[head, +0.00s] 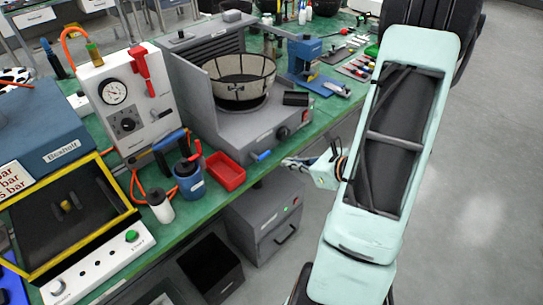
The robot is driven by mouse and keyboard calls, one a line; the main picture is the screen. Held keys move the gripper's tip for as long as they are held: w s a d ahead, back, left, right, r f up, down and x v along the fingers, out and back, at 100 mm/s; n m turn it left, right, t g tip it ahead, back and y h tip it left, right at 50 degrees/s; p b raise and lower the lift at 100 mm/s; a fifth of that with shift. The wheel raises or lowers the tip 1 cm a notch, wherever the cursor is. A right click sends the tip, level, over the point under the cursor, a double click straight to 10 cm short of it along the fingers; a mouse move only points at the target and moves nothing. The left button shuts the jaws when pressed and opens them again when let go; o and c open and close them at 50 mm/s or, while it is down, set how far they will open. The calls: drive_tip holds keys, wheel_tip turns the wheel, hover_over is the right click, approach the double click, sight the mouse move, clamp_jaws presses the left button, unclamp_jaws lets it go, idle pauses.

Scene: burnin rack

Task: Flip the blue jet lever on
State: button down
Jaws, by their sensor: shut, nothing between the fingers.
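A small blue lever (262,155) sticks out low on the front of the grey machine (235,135) that holds the round basket. I take it for the blue jet lever; whether it is on or off is too small to tell. My gripper (288,162) is just right of the lever, off the bench's front edge, with its fingers pointing left toward it. The fingers look shut and empty. A small gap seems to lie between fingertips and lever, but contact is hard to judge.
A red tray (225,172) and a blue canister (188,180) stand left of the lever on the green bench. A grey box (262,215) is below the bench edge. The floor at right is clear.

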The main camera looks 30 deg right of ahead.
drive_tip(key=shift+s+d+f+m, duration=0.1)
drive_tip(key=shift+s+d+m, duration=0.05)
drive_tip(key=shift+d+m, duration=0.25)
drive_tip(key=shift+a, duration=0.1)
drive_tip(key=x, duration=1)
drive_tip(key=shift+d+h, duration=0.3)
drive_tip(key=shift+a, duration=0.1)
drive_tip(key=shift+b, duration=0.35)
